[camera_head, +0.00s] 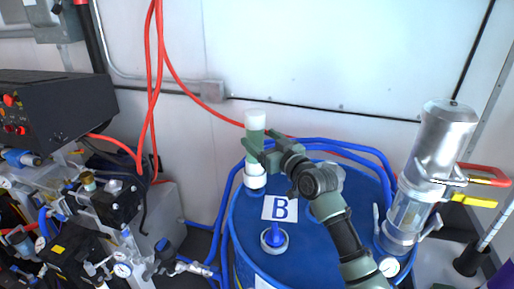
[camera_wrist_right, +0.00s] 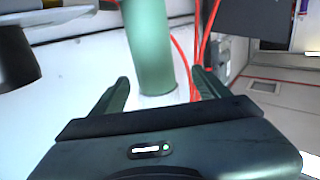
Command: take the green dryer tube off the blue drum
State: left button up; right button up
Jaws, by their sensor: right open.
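The green dryer tube (camera_head: 255,139) stands upright on the far left part of the blue drum's top (camera_head: 243,224), with a white cap above and a white base below. My right gripper (camera_head: 257,148) is at the tube's middle, reaching in from the right. In the right wrist view the green tube (camera_wrist_right: 150,50) stands between the two open fingers of the gripper (camera_wrist_right: 161,88), with visible gaps on both sides. The lower part of the green section is partly hidden by the gripper in the head view. My left gripper is not in view.
A label marked B (camera_head: 281,208) and a blue-and-white fitting (camera_head: 274,239) are on the drum's top. A metal and clear filter unit (camera_head: 425,175) stands at the drum's right. Blue hoses (camera_head: 330,143) run behind the tube. Machinery (camera_head: 95,215) fills the left.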

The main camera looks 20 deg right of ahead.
jog(key=shift+p+x, duration=0.5)
jog(key=shift+x, duration=0.5)
jog(key=w, duration=0.2)
jog(key=shift+w+d+f+p, duration=0.1)
jog(key=shift+w+f+p, duration=0.15)
jog(key=shift+w+p, duration=0.15)
jog(key=shift+w+a, duration=0.15)
jog(key=shift+a, duration=0.05)
jog(key=shift+c, duration=1)
grip_shut()
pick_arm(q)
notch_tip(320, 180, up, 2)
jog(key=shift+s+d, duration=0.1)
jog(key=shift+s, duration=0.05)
pick_arm(e)
jog(key=shift+r, duration=0.1)
